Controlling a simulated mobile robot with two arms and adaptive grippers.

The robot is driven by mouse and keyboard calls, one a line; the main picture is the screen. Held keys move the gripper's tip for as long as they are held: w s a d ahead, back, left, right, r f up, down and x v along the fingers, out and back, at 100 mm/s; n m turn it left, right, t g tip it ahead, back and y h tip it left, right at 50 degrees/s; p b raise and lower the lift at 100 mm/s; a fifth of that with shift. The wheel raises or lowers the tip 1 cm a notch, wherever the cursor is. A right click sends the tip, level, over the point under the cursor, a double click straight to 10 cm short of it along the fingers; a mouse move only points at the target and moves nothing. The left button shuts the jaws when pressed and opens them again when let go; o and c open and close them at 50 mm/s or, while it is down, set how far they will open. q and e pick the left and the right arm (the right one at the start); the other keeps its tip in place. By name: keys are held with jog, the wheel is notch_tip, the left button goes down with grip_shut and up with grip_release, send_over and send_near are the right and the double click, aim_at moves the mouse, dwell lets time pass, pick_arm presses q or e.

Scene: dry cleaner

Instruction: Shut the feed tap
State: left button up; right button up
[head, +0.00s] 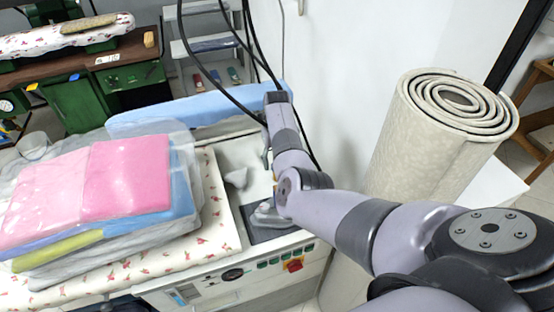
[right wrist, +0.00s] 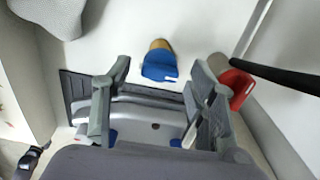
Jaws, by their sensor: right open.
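In the right wrist view, a blue handle with a brass-coloured end (right wrist: 158,63) lies between and beyond my right gripper's fingers. A red handle (right wrist: 237,88) is to the right, just outside the right finger. I cannot tell from the pictures which of these is the feed tap. My right gripper (right wrist: 161,70) is open and appears empty, its fingers on either side of the blue handle with gaps. In the head view my right arm reaches away along the white wall, and the handles cannot be made out. My left gripper is not in view.
A black hose (right wrist: 282,76) runs beside the red handle. Dark cables (head: 246,60) hang near my right arm. A rolled beige carpet (head: 424,140) stands right of the arm. Folded pink cloth (head: 125,175) in plastic lies on the padded table at left. A shelf stand (head: 208,45) is behind.

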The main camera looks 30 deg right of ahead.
jog(key=shift+c, duration=0.5)
jog(key=c, duration=1.1)
jog(key=shift+o, duration=0.2)
jog(key=shift+n, duration=0.3)
jog(key=n, duration=0.3)
jog(key=shift+a+n, duration=0.1)
jog(key=shift+n, duration=0.2)
jog(key=n, duration=0.4)
jog(key=shift+n, duration=0.3)
jog(key=n, duration=0.4)
jog(key=shift+r+p, duration=0.1)
jog(key=shift+p, duration=0.2)
jog(key=n+p, duration=0.1)
jog(key=n, duration=0.4)
